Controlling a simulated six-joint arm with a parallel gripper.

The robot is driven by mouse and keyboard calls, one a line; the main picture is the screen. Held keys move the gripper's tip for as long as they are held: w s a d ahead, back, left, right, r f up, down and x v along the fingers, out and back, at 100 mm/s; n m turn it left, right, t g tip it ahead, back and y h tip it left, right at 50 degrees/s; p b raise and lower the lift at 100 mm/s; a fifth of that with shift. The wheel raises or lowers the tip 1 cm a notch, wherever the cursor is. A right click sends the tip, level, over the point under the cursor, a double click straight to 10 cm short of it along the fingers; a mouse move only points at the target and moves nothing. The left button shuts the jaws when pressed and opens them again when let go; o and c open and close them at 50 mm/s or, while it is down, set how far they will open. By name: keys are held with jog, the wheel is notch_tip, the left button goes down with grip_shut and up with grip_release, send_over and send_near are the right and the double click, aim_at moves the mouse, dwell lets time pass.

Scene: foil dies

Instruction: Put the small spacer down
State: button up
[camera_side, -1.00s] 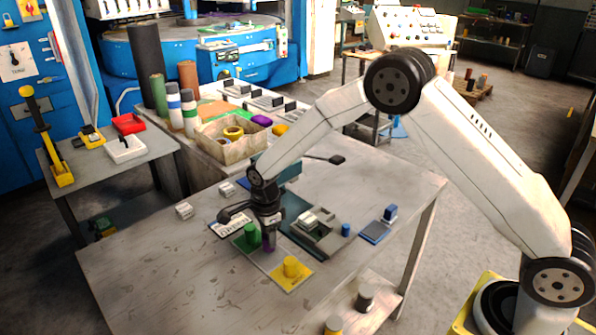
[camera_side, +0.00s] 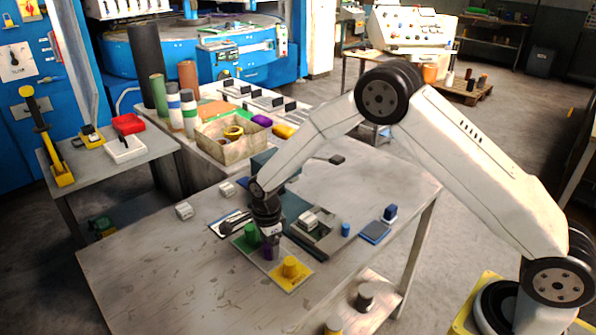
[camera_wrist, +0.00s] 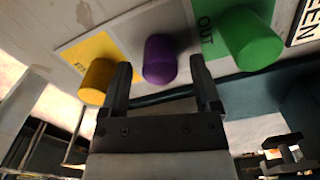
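A small purple cylinder (camera_side: 268,252), the piece at my gripper and seemingly the spacer, is directly below my gripper (camera_side: 268,236) in the side view. In the wrist view, the purple cylinder (camera_wrist: 160,60) shows between the two fingers of my gripper (camera_wrist: 160,75), with a visible gap on each side. The fingers are spread and nothing is pinched. The cylinder appears upright over the pale middle square between a yellow square (camera_side: 297,279) and a green square (camera_side: 238,243). Its base contact is hard to see.
A yellow cylinder (camera_side: 290,266) and a green cylinder (camera_side: 252,233) stand close on either side. A grey die block (camera_side: 325,240), a blue cylinder (camera_side: 346,229) and a blue pad (camera_side: 374,233) are to the right. White blocks (camera_side: 184,210) lie at the left. The table's front left is clear.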

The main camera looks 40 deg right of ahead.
aim_at(269, 245)
jog(key=shift+r, duration=0.1)
notch_tip(269, 245, up, 12)
dwell(0.9)
jog(key=shift+r, duration=0.1)
dwell(0.4)
jog(key=s+d+n+t, duration=0.1)
jog(key=s+d+n, duration=0.3)
jog(key=s+n, duration=0.6)
jog(key=s+d+n+t, duration=0.1)
jog(key=s+d+n, duration=0.3)
jog(key=s+n, duration=0.7)
jog(key=shift+s+d+r+t, duration=0.3)
jog(key=shift+s+d+r, duration=0.05)
jog(key=shift+s+r, duration=0.1)
